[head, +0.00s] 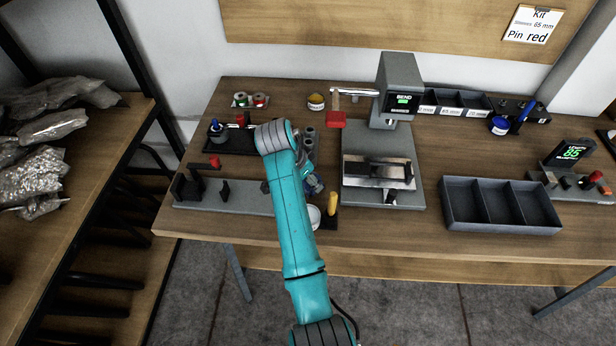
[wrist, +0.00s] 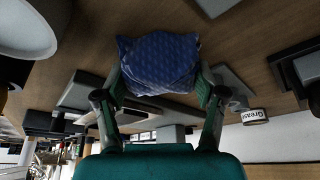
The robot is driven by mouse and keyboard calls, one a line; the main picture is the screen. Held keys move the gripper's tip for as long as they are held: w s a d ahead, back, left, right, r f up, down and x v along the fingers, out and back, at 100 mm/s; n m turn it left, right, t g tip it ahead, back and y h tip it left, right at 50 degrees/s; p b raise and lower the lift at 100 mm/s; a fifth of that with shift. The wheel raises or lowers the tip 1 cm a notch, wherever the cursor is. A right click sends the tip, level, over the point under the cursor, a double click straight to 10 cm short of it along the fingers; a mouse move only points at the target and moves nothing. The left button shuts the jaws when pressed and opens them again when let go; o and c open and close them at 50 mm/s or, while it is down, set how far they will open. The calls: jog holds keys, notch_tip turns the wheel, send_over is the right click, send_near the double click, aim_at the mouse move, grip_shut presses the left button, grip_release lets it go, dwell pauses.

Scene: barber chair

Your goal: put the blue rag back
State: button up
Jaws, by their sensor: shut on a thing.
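The blue rag (wrist: 160,62) is bunched between the two fingers of my gripper (wrist: 161,84) in the wrist view. The fingers are shut on it from both sides, and it hangs over the wooden workbench (wrist: 85,40). In the head view my arm covers most of my gripper (head: 308,180), which is over the front middle of the bench, left of the bending press (head: 397,100). Only a little dark blue shows there, so I cannot tell the rag's outline or its exact height above the bench.
A white round dish (head: 313,217) and a yellow-handled tool (head: 332,204) lie near my gripper. A grey fixture (head: 240,204) is to the left. A grey three-compartment tray (head: 500,207) is to the right. A grease tin (head: 316,101) stands behind. Bare bench shows between the tray and the back bins.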

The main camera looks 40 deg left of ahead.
jog(key=shift+f, duration=0.15)
jog(key=o, duration=1.1)
jog(key=v, duration=1.2)
